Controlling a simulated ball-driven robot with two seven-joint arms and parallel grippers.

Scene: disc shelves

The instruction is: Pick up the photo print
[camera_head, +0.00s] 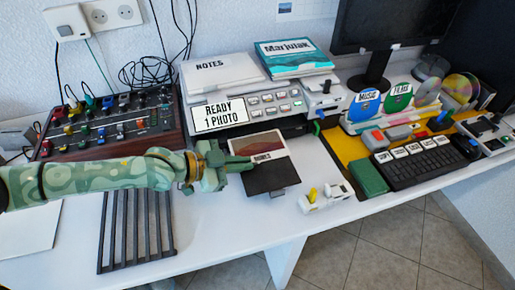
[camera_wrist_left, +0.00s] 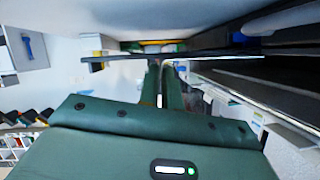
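The photo print (camera_head: 276,146), white-bordered with a reddish dune picture, lies at the mouth of the photo printer (camera_head: 292,123), above its dark output tray (camera_head: 272,178). My left gripper (camera_head: 246,164) is at the print's left edge in the head view, and its fingers point right. In the left wrist view the two green fingers (camera_wrist_left: 163,84) stand close together with a narrow gap. I see nothing held between them. Whether they touch the print cannot be told. My right gripper is in neither view.
A mixer (camera_head: 110,122) stands left. A dark slatted rack (camera_head: 137,232) lies in front of my left arm. A small white device (camera_head: 325,198) and a green box (camera_head: 368,177) stand right of the tray.

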